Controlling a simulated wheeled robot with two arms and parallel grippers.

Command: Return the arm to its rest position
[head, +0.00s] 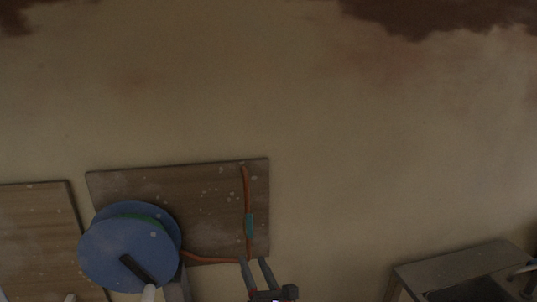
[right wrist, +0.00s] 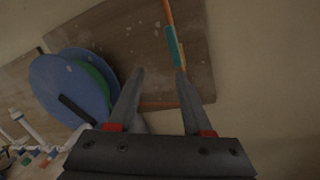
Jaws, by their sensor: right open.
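My right gripper (head: 254,261) is at the bottom centre of the head view, its two grey fingers pointing up and apart. In the right wrist view the gripper (right wrist: 161,72) is open, with nothing between its fingertips. An orange cable (head: 246,186) with a teal sleeve (head: 249,223) runs down a wooden board (head: 205,190) just beyond the fingers. I cannot make out my left gripper in either view.
A blue reel (head: 115,255) with a green band stands left of the gripper, before the board. Another board (head: 35,235) is at the far left. A grey bench-like stand (head: 425,275) is at the bottom right. The wall between stand and board is bare.

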